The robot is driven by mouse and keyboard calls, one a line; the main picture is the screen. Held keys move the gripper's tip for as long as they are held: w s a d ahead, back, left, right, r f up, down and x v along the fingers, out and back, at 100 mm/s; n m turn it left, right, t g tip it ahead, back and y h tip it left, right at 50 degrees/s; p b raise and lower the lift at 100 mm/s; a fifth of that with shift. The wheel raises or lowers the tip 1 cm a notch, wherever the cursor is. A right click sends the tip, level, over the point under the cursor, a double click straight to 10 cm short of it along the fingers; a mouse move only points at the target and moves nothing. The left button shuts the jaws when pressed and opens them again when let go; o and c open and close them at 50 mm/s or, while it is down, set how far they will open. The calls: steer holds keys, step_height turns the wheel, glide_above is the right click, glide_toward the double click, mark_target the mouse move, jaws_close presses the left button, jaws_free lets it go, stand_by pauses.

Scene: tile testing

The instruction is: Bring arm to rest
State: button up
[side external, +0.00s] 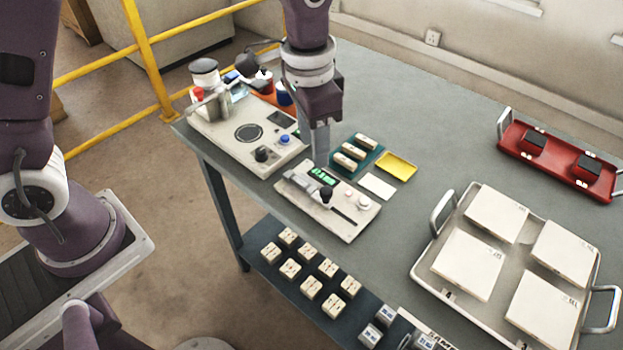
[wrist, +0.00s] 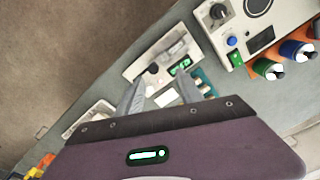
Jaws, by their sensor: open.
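My gripper (side external: 320,148) hangs from my arm above the work table (side external: 400,115), over the area between two testing devices. In the wrist view, my gripper (wrist: 155,85) shows two grey fingers spread apart with nothing between them. A smaller device (side external: 330,205) with a green display lies just below and in front of the gripper; it also shows in the wrist view (wrist: 160,58). A larger device (side external: 250,130) with a round dark plate stands to the left. I cannot tell the exact height of the fingertips above the table.
A green tray (side external: 340,168) with small blocks, a white card (side external: 377,186) and a yellow tray (side external: 397,166) lie close right of the gripper. A metal tray (side external: 428,262) holds several white tiles. A red tray (side external: 560,175) stands far right. A lower shelf (side external: 262,235) holds small blocks.

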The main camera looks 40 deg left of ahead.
steer(key=s+a+r+n+t, duration=0.2)
steer(key=s+a+r, duration=0.45)
steer(key=r, duration=0.35)
steer(key=s+a+r+n+t, duration=0.2)
steer(key=s+a+n+t, duration=0.1)
steer(key=s, duration=1)
steer(key=shift+s+a+r, duration=0.2)
steer(key=shift+s+a, duration=0.2)
steer(key=shift+a, duration=0.3)
steer(key=shift+c, duration=0.2)
stand_by(0.6)
